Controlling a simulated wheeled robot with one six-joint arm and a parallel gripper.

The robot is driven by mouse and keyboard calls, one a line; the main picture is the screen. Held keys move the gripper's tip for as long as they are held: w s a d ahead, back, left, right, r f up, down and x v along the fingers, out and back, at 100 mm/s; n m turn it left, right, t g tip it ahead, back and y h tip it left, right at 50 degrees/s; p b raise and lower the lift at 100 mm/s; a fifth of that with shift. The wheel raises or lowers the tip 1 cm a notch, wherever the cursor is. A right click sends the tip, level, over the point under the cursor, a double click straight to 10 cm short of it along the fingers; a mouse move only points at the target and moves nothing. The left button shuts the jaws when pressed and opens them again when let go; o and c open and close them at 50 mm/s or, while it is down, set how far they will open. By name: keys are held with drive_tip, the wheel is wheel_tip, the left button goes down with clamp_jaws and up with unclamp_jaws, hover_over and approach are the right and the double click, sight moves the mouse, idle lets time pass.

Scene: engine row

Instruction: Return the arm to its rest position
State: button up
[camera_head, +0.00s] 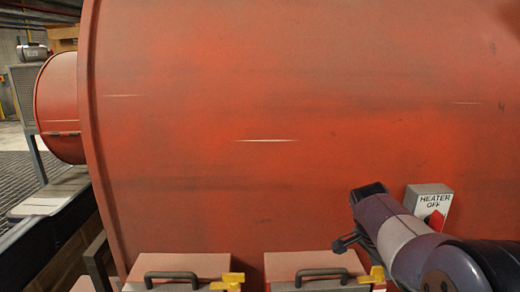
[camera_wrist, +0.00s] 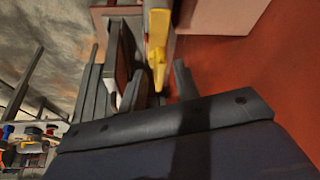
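My arm reaches in from the lower right of the head view. My gripper (camera_head: 343,242) is in front of the large red drum, above the right-hand box. In the wrist view its two dark fingers (camera_wrist: 159,84) stand apart with a gap between them, so it is open. A yellow latch (camera_wrist: 158,48) shows beyond and between the fingers, with space on both sides. It looks like the yellow latch (camera_head: 375,276) on the right-hand box in the head view. I see nothing held. Any contact with the latch cannot be told.
The large red drum (camera_head: 250,110) fills most of the head view. Two boxes with dark handles (camera_head: 172,276) (camera_head: 322,273) stand before it. A heater switch box (camera_head: 430,200) reading "HEATER OFF" is close beside my arm. A grated walkway (camera_head: 18,172) lies at left.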

drive_tip(key=shift+s+n+t+y+p, duration=0.1)
drive_tip(key=shift+n+t+y+p, duration=0.45)
drive_tip(key=shift+n, duration=1.55)
